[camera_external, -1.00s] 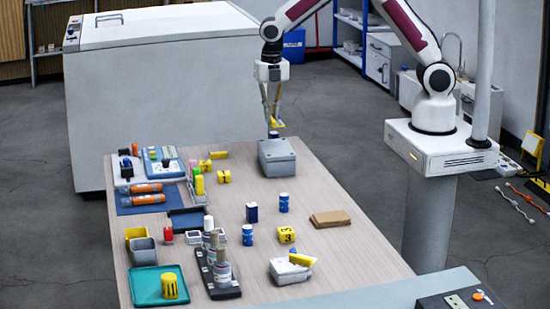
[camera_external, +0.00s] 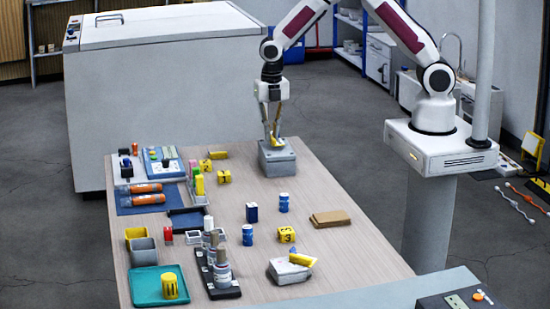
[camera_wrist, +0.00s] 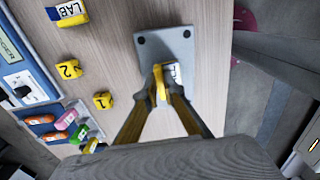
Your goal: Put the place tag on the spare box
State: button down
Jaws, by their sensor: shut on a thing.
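The yellow place tag (camera_wrist: 158,82) is between my gripper's fingertips (camera_wrist: 165,88); only part of it shows. The grey spare box (camera_external: 278,160) stands at the far end of the table. In the wrist view the box (camera_wrist: 162,45) lies under and just beyond the fingertips, with two dark round marks on its top. In the external view my gripper (camera_external: 273,143) points down right at the box's top. I cannot tell whether the tag touches the box; my fingers hide most of it there.
Numbered yellow cubes (camera_external: 224,177) and a yellow piece marked LAB (camera_wrist: 68,13) lie left of the box. A grey block with a yellow piece on it (camera_external: 290,270) stands near the front. Blue bottles (camera_external: 284,203) and brown slabs (camera_external: 330,218) stand mid-table. Bare wood surrounds the box's near side.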

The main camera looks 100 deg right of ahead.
aim_at(272, 137)
jog(key=shift+f, duration=0.5)
jog(key=shift+f, duration=0.15)
jog(key=c, duration=2.2)
grip_release()
jog(key=shift+o, duration=0.2)
jog(key=shift+r, duration=3.95)
